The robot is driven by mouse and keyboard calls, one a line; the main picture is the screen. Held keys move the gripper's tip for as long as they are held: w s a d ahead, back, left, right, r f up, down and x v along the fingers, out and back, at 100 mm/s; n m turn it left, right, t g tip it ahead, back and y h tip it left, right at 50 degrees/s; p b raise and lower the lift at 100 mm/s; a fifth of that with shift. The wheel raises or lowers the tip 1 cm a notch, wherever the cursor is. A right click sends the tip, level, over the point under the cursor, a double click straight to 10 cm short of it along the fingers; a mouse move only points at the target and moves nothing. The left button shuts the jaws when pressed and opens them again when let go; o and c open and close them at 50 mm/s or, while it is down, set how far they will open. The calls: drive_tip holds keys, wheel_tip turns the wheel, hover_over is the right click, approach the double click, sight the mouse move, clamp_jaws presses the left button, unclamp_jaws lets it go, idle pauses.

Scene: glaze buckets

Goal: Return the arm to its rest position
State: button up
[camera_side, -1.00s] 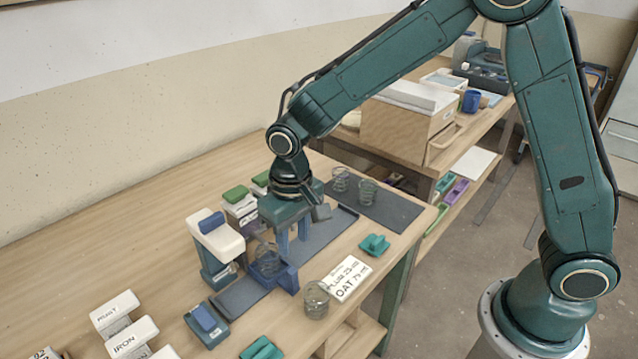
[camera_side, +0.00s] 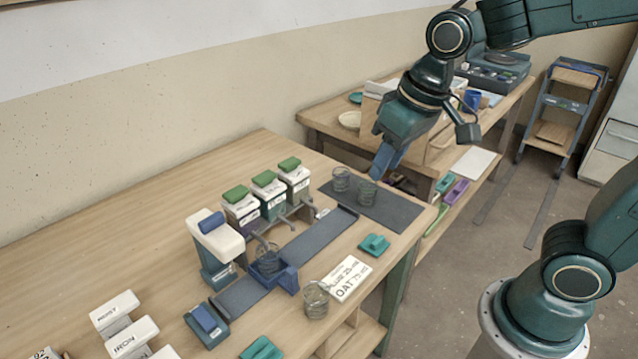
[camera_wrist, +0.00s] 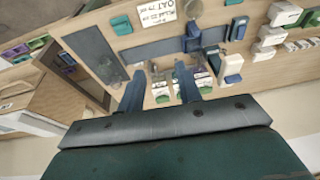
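My gripper (camera_side: 384,172) is raised in the side view, above the far end of the near table by the dark mat. In the wrist view my gripper (camera_wrist: 160,85) has its two blue fingers apart with nothing between them. Two clear glass-like containers, one (camera_side: 341,180) and another (camera_side: 367,193), stand on the dark mat (camera_side: 403,211) below it. A third clear container (camera_side: 268,258) sits in a blue holder (camera_side: 287,279). A fourth clear container (camera_side: 316,299) stands near the front edge.
Several green-lidded dispensers, one (camera_side: 241,207) nearest, line the dark track (camera_side: 318,236). A blue-topped white dispenser (camera_side: 217,240) stands left. A printed card (camera_side: 348,278) and teal piece (camera_side: 374,244) lie near the edge. A second table with a box (camera_side: 440,150) stands behind my gripper.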

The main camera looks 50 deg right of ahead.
drive_tip(key=s+d+r+t, duration=0.2)
drive_tip(key=s+d, duration=0.2)
drive_tip(key=s, duration=0.6)
drive_tip(key=shift+s+d+r+h, duration=0.15)
drive_tip(key=shift+s+d+h, duration=0.15)
drive_tip(key=shift+s, duration=0.1)
